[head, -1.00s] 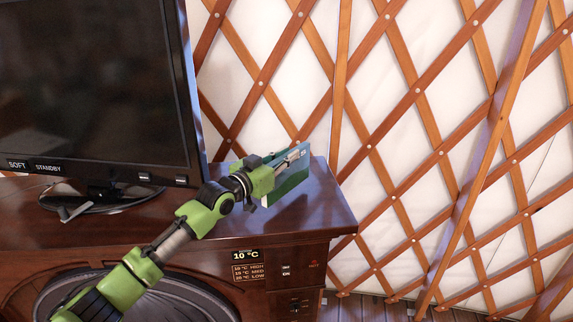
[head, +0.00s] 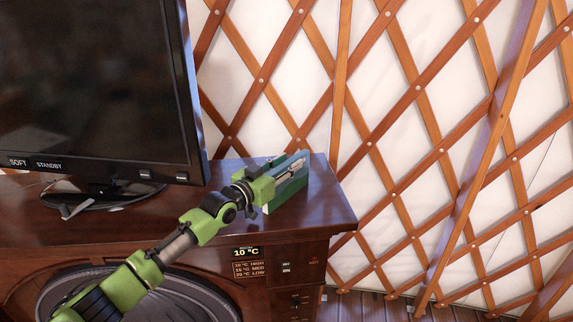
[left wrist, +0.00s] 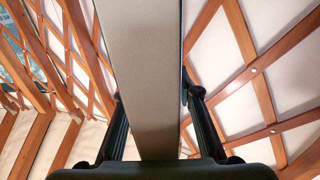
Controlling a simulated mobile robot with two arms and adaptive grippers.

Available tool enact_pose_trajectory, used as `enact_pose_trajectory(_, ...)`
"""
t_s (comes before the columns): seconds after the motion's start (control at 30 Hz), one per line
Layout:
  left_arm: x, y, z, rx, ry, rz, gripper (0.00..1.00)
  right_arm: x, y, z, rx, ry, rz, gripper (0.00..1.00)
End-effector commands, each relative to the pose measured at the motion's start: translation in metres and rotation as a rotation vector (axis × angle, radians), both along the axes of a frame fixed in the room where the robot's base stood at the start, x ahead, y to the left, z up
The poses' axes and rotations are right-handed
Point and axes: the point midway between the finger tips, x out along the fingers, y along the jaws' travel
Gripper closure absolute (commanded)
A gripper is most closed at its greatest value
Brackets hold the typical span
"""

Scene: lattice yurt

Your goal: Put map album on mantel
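The map album (head: 291,193), green with a pale edge, stands upright on or just above the right end of the dark wooden mantel (head: 325,208). I cannot tell whether its bottom edge bears on the wood. My left gripper (head: 297,168) reaches it from the left, with a finger along its side. In the left wrist view the album (left wrist: 148,75) is a broad pale edge between the two dark fingers (left wrist: 152,90), whose tips close against both sides. Part of the album is hidden behind the gripper. My right gripper is not in view.
A television (head: 95,85) on a dark stand (head: 100,200) takes up the mantel's left part. A heater display (head: 247,253) is on the front below. The lattice wall (head: 420,90) rises close behind. Some bare mantel top lies right of the album.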

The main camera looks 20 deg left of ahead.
Motion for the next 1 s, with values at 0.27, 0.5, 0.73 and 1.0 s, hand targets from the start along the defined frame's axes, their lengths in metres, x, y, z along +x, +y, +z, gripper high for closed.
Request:
enact_pose_trajectory(0.27, -0.013, 0.005, -0.001, -0.001, 0.003, -0.001, 0.69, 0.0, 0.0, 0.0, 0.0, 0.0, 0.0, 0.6)
enact_pose_trajectory(0.5, -0.052, 0.019, -0.002, 0.002, 0.002, 0.0, 0.69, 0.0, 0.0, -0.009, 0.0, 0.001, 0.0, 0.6)
enact_pose_trajectory(0.73, -0.09, 0.033, -0.001, 0.004, 0.001, 0.0, 0.69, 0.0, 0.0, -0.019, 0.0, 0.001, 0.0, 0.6)
enact_pose_trajectory(1.0, -0.111, 0.041, 0.001, 0.001, 0.001, 0.0, 0.69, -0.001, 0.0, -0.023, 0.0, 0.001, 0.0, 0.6)
